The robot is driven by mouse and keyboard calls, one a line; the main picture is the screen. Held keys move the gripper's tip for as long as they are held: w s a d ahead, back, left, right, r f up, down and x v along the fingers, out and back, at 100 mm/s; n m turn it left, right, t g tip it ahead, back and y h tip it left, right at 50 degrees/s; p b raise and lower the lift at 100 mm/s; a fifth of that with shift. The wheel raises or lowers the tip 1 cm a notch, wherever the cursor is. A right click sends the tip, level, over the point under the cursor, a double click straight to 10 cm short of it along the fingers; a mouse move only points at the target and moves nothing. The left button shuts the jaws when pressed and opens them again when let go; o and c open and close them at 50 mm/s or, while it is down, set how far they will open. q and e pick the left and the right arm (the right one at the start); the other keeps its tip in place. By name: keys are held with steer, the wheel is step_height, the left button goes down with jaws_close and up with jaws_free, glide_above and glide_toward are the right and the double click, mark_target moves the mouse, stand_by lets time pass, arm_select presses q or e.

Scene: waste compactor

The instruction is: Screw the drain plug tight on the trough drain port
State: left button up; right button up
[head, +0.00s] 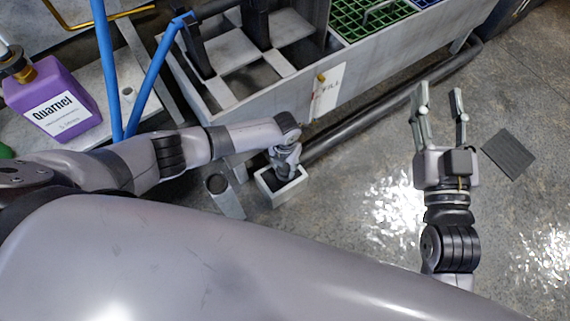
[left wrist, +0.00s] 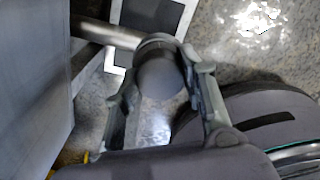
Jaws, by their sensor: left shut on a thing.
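The drain plug (left wrist: 160,76) shows in the left wrist view as a dark grey round piece between the two fingers of my left gripper (left wrist: 158,78). The gripper is shut on it. The plug sits at the end of the metal drain port (left wrist: 108,34), a short pipe coming in from the left; how far it is screwed on cannot be seen. In the head view my left gripper (head: 286,158) is low beside the trough wall (head: 340,85), and its hand hides the plug and port. My right gripper (head: 440,92) is open and empty, above the floor at the right.
A white-rimmed square container (head: 297,189) stands on the floor below my left gripper. A grey cylinder (head: 222,190) is left of it. A dark pipe (head: 370,118) runs along the trough. A purple jug (head: 54,100) stands at the left. A dark mat (head: 508,154) lies right.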

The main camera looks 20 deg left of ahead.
arm_select(q)
steer(key=shift+w, duration=0.1)
steer(key=shift+a+m+b, duration=0.1)
steer(key=shift+m+b, duration=0.4)
steer(key=shift+m, duration=0.7)
steer(key=shift+m+b, duration=0.45)
steer(key=shift+m, duration=0.95)
arm_select(e)
steer(key=s+r+t+y, duration=0.1)
steer(key=s+r+t, duration=0.2)
steer(key=r+t, duration=0.2)
steer(key=shift+r+y, duration=0.4)
steer(key=shift+r, duration=0.8)
steer(key=shift+a, duration=0.1)
arm_select(q)
steer(key=o, duration=1.4)
steer(key=shift+c, duration=0.2)
steer(key=shift+c, duration=0.4)
